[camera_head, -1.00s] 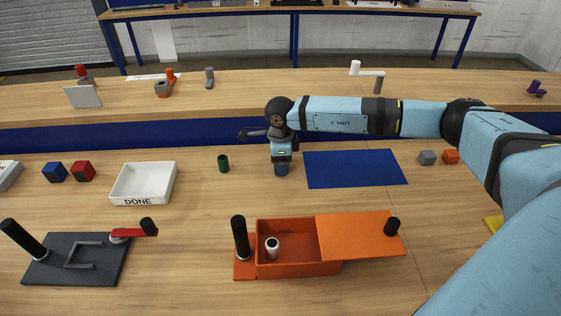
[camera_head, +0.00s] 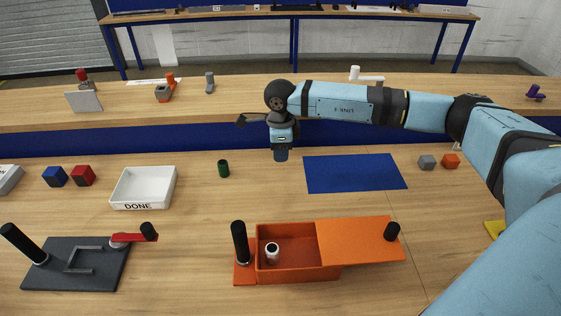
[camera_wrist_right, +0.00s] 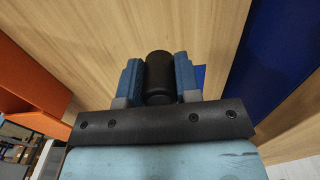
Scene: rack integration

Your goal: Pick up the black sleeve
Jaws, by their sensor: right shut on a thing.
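The black sleeve (camera_wrist_right: 159,74) is a dark cylinder seen between the two blue fingers in the right wrist view. My right gripper (camera_wrist_right: 159,83) is shut on it, with a finger against each side. In the head view my right gripper (camera_head: 281,155) points down above the wooden table, left of the blue mat. There the sleeve is hidden behind the gripper's fingers. My left gripper is not in view.
A dark green cylinder (camera_head: 223,168) stands left of the gripper. Nearby are a blue mat (camera_head: 355,173), a white DONE tray (camera_head: 144,205) and an orange box (camera_head: 300,273) holding a white-and-dark cylinder (camera_head: 272,252). Bare table lies between the gripper and the box.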

